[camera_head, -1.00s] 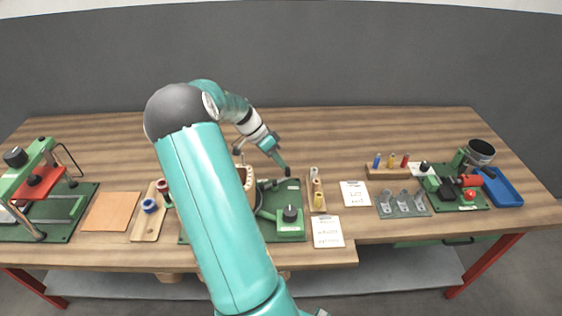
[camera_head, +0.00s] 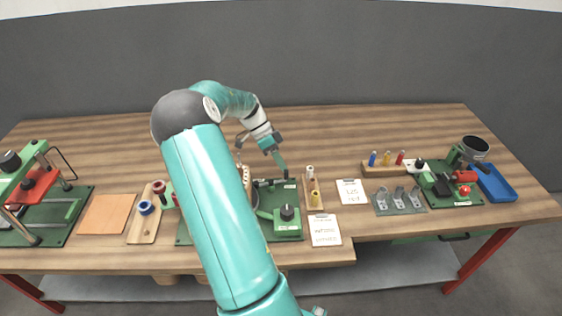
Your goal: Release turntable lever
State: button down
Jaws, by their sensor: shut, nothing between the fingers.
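My gripper (camera_head: 285,174) is shut and empty, pointing down over the back right part of a green base plate (camera_head: 287,232). Its fingertips are close to a dark bar-like piece (camera_head: 264,183), perhaps the lever; I cannot tell whether they touch it. A round wooden-looking part with pale pegs (camera_head: 246,176), probably on the turntable, shows just right of my arm. My teal arm hides most of the turntable. A green block with a black knob (camera_head: 287,213) stands at the front right of the plate.
A wooden rack with small spools (camera_head: 313,196) stands close to the right of the gripper. White cards (camera_head: 325,230) lie beside it. A green-framed press (camera_head: 32,190) stands at far left and a blue tray (camera_head: 497,184) at far right. The table's back is clear.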

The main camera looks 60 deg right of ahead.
jog(key=m, duration=0.1)
jog(key=s+m+y, duration=0.1)
jog(key=shift+s+a+m+y, duration=0.15)
jog(key=shift+m+y, duration=0.15)
jog(key=shift+m, duration=0.1)
jog(key=shift+s+a+m+t+y, duration=0.25)
jog(key=shift+m+t+y, duration=0.2)
jog(key=shift+m, duration=0.4)
jog(key=shift+s+a+m+t+y, duration=0.15)
jog(key=shift+s+m+t+y, duration=0.2)
jog(key=shift+m+y, duration=0.35)
jog(key=shift+m, duration=0.25)
jog(key=v, duration=1.3)
jog(key=shift+w+r, duration=0.2)
jog(key=shift+r, duration=0.25)
